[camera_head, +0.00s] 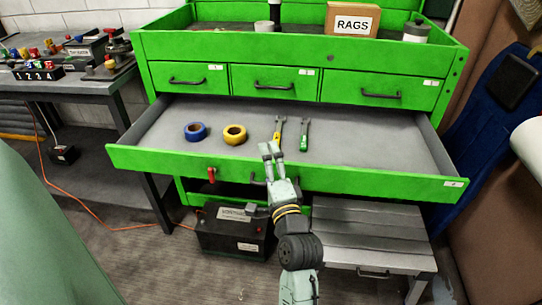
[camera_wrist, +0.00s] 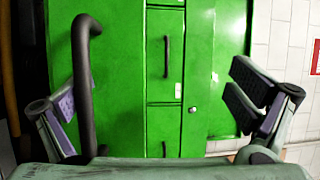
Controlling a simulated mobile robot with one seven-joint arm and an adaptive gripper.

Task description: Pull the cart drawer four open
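The wide cart drawer four (camera_head: 350,180) stands pulled out of the green cart, its grey inside showing. Its label is at the right end of the front. Its black handle (camera_head: 257,181) is partly hidden by my gripper (camera_head: 262,182). In the wrist view the handle (camera_wrist: 84,85) stands between the spread fingers, close beside the left one. Whether they touch I cannot tell. My gripper (camera_wrist: 160,110) is open, with a wide gap between its fingers. In the drawer lie blue tape (camera_head: 195,131), yellow tape (camera_head: 235,134), a yellow-handled tool (camera_head: 278,130) and a green-handled tool (camera_head: 304,135).
Three small shut drawers (camera_head: 275,82) sit above. The cart top holds a RAGS box (camera_head: 351,19) and a canister (camera_head: 416,32). Below are a black battery (camera_head: 232,235) and a grey step (camera_head: 370,235). A workbench (camera_head: 90,85) stands left, a blue object (camera_head: 495,110) right.

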